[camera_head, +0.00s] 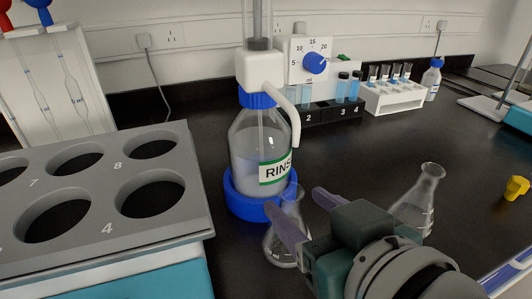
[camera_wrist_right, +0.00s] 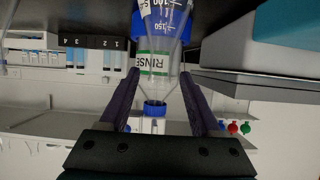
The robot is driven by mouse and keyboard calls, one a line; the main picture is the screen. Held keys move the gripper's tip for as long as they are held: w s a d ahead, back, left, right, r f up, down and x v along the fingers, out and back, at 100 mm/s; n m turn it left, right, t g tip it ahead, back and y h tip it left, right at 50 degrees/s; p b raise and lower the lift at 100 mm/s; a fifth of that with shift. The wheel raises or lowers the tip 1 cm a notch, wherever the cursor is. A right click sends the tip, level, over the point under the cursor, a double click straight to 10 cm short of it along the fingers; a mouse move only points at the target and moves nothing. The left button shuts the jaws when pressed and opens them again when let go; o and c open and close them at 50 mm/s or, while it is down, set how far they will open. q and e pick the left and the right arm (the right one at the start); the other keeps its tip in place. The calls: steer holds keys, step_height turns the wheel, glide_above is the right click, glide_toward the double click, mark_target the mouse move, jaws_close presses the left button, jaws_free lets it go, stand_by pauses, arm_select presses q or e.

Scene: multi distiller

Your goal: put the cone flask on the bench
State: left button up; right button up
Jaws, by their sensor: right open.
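A clear glass cone flask (camera_head: 284,248) stands upright on the black bench (camera_head: 385,147), just in front of the blue-based RINSE bottle (camera_head: 257,143). My right gripper (camera_head: 294,204) reaches in from the lower right, open, with its fingertips around the flask's upper part. In the right wrist view, which is upside down, the marked flask (camera_wrist_right: 170,22) is between the two spread fingers. I cannot tell whether either finger touches the glass. A second cone flask (camera_head: 420,203) stands on the bench to the right, behind my right wrist. My left gripper is not in view.
A grey rack with numbered round holes (camera_head: 105,178) fills the left side. A dial dispenser (camera_head: 312,60), a dark tube rack (camera_head: 325,113) and a white vial rack (camera_head: 395,97) stand behind. A yellow object (camera_head: 516,187) lies at right. The bench centre right is clear.

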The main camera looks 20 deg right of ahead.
steer(key=s+d+f+g, duration=0.1)
steer(key=s+d+g, duration=0.2)
steer(key=s+g, duration=0.2)
steer(key=s+d+f+n+g, duration=0.1)
steer(key=s+g, duration=0.3)
steer(key=s, duration=0.7)
steer(key=shift+d+f+n+g, duration=0.3)
steer(key=shift+d+f+g, duration=0.1)
steer(key=shift+d+f, duration=0.45)
steer(key=shift+d+r, duration=0.1)
steer(key=shift+r, duration=0.05)
